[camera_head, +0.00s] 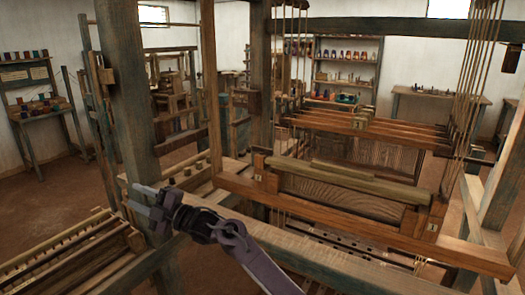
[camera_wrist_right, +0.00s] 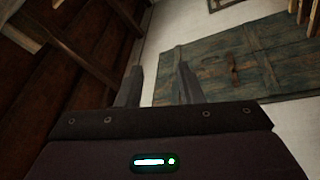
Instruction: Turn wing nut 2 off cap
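My right gripper (camera_head: 134,199) is at the left-centre of the head view, in front of a thick wooden post, with its arm coming in from the bottom. Its two fingers also show in the right wrist view (camera_wrist_right: 159,78), spread apart with nothing between them. The loom's wooden batten frame (camera_head: 345,200) lies to its right, well apart from the gripper. A pale olive wooden bar (camera_head: 375,184), possibly the cap, runs along the top of that frame. I cannot make out wing nut 2. My left gripper is not in view.
The thick upright post (camera_head: 128,95) stands behind my right gripper. Hanging cords (camera_head: 478,85) and loom beams fill the right side. A slatted wooden frame (camera_head: 65,262) lies at lower left. Shelves (camera_head: 346,68) stand against the back wall. Brown floor shows at left.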

